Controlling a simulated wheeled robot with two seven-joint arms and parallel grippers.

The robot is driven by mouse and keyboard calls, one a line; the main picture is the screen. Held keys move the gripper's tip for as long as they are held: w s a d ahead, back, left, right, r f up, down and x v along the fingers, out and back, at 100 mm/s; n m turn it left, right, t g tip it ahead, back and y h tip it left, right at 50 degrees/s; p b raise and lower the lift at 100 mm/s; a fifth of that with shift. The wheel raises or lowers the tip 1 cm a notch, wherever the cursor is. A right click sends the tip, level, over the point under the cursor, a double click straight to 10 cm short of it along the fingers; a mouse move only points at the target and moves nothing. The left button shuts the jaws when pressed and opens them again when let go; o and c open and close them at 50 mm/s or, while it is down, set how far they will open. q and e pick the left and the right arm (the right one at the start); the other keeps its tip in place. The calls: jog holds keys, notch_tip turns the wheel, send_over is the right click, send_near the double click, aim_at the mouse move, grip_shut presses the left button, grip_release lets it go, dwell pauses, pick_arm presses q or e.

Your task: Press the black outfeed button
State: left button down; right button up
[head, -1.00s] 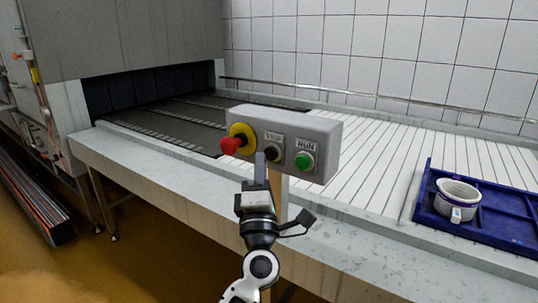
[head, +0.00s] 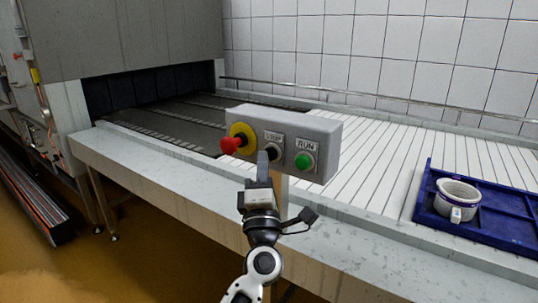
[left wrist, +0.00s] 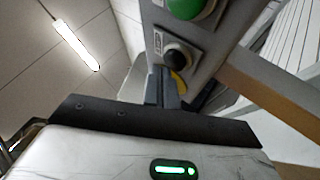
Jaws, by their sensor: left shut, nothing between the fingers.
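The black button (head: 271,153) sits on a grey control box (head: 322,130), between a red knob on a yellow ring (head: 232,145) and a green RUN button (head: 304,161). My left gripper (head: 262,158) is shut and empty, its fingertips pointing up at the black button's lower left and partly covering it. In the left wrist view the black button (left wrist: 178,56) stands out from its plate just beyond the shut fingers (left wrist: 164,88). I cannot tell whether they touch it. The green button (left wrist: 188,6) is above it there. My right gripper is not in view.
The box stands on a post at the front edge of a conveyor with white slats (head: 385,150). A blue tray (head: 422,195) holding a white mould (head: 457,191) is on the right. A dark tunnel opening (head: 150,85) is at the left.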

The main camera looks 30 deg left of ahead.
pick_arm(q)
jog(key=shift+w, duration=0.5)
dwell(0.4)
jog(key=shift+s, duration=0.9)
jog(key=shift+s+p, duration=0.1)
jog(key=shift+p, duration=0.2)
jog(key=s, duration=0.2)
jog(key=s+p, duration=0.1)
jog(key=s, duration=0.1)
jog(key=shift+s+a, duration=0.2)
jog(key=shift+s, duration=0.2)
dwell(0.3)
